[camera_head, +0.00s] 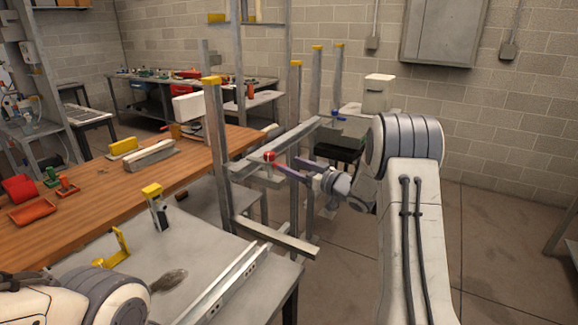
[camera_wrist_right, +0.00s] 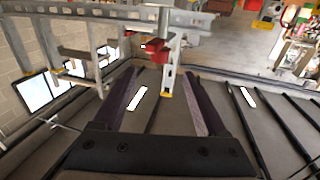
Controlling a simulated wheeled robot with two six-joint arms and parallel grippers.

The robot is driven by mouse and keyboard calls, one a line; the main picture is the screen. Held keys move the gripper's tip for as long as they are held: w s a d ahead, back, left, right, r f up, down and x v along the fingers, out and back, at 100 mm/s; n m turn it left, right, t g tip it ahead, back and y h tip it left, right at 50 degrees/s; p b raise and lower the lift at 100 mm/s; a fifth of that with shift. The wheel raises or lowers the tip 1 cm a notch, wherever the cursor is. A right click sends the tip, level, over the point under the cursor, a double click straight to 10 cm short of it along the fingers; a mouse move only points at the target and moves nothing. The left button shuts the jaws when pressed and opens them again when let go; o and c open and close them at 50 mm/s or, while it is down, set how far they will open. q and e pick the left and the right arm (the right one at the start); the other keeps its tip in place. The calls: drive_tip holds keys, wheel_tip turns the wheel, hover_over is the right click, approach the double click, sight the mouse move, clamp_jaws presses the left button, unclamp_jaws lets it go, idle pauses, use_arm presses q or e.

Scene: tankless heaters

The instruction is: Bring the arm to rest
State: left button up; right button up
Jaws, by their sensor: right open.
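My right gripper (camera_head: 287,165) is held out at the middle of the head view, beside the metal frame. Its two dark purple fingers also show in the right wrist view (camera_wrist_right: 160,80), spread apart with nothing held between them. A red valve-like part (camera_head: 269,156) is on the frame just beyond the fingertips. It also shows in the right wrist view (camera_wrist_right: 156,53), ahead of the gap between the fingers; whether a finger touches it I cannot tell. My left arm shows only at the bottom left of the head view, and its gripper is not seen.
The metal frame (camera_head: 213,150) with yellow-capped posts stands left of my right gripper. A wooden bench (camera_head: 95,200) and a grey table (camera_head: 205,245) lie further left. Open floor (camera_head: 490,215) is at the right.

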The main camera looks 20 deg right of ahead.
idle(0.3)
drive_tip(key=a+g+h, duration=0.2)
drive_tip(key=a+h, duration=0.1)
drive_tip(key=a, duration=0.7)
drive_tip(key=s+a+f+g+h, duration=0.2)
drive_tip(key=s+a+g, duration=0.2)
drive_tip(key=s+a, duration=0.6)
drive_tip(key=s+a+f+g, duration=0.1)
drive_tip(key=s+g, duration=0.2)
drive_tip(key=s, duration=0.8)
drive_tip(key=s+a+f+n+g+h, duration=0.1)
drive_tip(key=s+g, duration=0.3)
drive_tip(key=s, duration=0.8)
drive_tip(key=s+a+f+n+g, duration=0.1)
drive_tip(key=s+a+f+g, duration=0.2)
drive_tip(key=s, duration=0.9)
drive_tip(key=shift+h, duration=0.3)
drive_tip(key=shift+a, duration=0.1)
